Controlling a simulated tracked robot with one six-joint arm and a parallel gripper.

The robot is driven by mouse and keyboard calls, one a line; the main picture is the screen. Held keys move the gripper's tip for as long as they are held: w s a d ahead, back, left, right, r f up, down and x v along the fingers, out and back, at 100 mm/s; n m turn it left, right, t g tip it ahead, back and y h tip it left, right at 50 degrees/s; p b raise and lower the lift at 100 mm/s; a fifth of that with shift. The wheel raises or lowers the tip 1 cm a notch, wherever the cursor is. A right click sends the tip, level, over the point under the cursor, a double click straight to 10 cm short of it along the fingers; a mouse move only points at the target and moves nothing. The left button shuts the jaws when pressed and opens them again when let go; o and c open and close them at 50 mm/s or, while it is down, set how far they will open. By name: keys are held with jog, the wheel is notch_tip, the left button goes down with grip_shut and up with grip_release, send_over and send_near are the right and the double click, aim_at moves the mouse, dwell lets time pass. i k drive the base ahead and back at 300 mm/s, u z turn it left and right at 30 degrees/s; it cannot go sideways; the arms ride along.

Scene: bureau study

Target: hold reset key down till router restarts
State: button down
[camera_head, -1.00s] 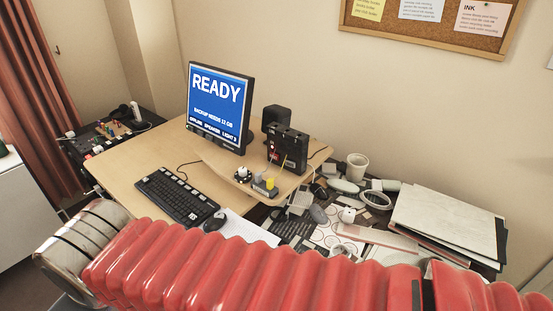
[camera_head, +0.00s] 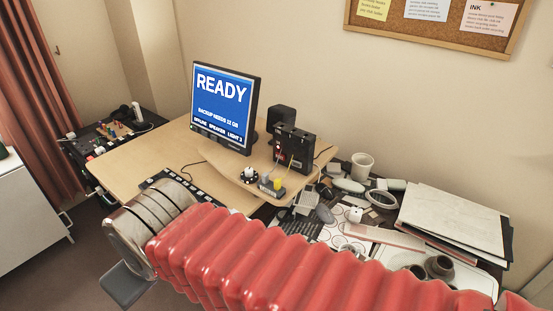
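A black upright box (camera_head: 295,148) with a small red patch on its front, which looks like the router, stands at the right of the raised desk shelf, beside the monitor. Thin yellowish cables run down its front. A reset key cannot be made out at this size. My arm, in a red ribbed sleeve, crosses the bottom of the view and ends at a banded metal joint in front of the keyboard. A grey flat part of it hangs below. My gripper's fingers do not show.
The monitor (camera_head: 223,106) reads READY, with OFFLINE, SPEAKER and LIGHT 3 below. A white cup (camera_head: 361,166), clutter and stacked folders (camera_head: 455,220) fill the right.

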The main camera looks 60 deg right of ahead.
aim_at(282, 157)
jog(key=u, duration=0.05)
jog(key=i, duration=1)
jog(key=z, duration=0.05)
